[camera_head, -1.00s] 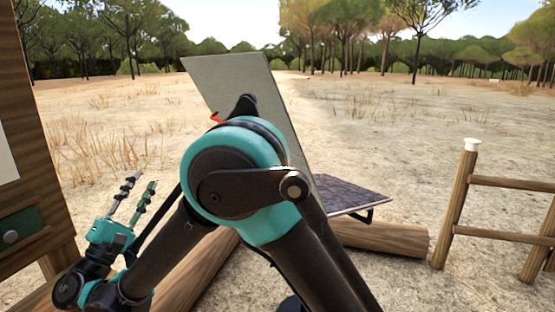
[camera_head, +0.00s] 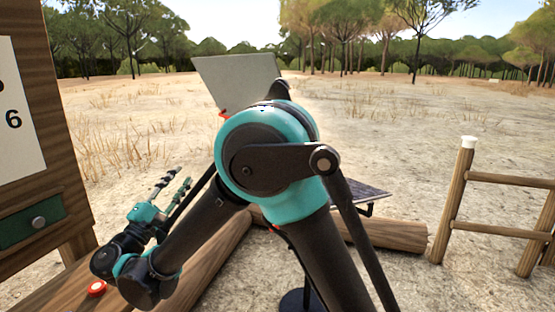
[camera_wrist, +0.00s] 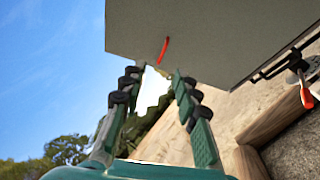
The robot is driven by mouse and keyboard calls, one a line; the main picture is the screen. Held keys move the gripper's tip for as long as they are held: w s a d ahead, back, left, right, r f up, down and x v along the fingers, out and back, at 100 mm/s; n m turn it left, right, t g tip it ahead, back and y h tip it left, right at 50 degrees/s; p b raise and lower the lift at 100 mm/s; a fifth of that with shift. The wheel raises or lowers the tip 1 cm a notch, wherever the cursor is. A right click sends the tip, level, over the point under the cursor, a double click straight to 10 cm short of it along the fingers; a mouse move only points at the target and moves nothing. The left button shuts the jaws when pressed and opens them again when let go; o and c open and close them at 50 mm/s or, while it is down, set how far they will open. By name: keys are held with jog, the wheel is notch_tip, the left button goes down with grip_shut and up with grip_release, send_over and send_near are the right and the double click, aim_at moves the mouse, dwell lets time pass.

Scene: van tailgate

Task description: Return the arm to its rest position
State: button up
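My arm, with teal joints, rises through the middle of the head view and bends down to the left. My gripper (camera_head: 176,183) is at the lower left of that view, with its fingers pointing up and right.
A red round object (camera_head: 97,288) lies on the wood below. A wooden rail fence (camera_head: 455,200) stands right.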

jog(key=w+d+f+m+g, duration=0.1)
jog(key=w+d+f+g, duration=0.1)
jog(key=w+d, duration=0.3)
jog(key=w+d+f+m+g, duration=0.1)
jog(key=w+d+f+g, duration=0.15)
jog(key=d, duration=0.55)
jog(key=w+d+f+m+g, duration=0.1)
jog(key=w+d+f+g, duration=0.15)
jog(key=d, duration=0.35)
jog(key=d+f+m+g, duration=0.2)
jog(key=d+f+g, duration=0.35)
jog(key=d, duration=0.85)
jog(key=s+d+f+m+g+y, duration=0.45)
jog(key=s+d+f+m, duration=0.35)
jog(key=s+d+f, duration=0.55)
jog(key=s+a+f+m+y, duration=0.1)
jog(key=s+f+m+y, duration=0.3)
jog(key=s+f, duration=0.1)
jog(key=shift+s, duration=0.2)
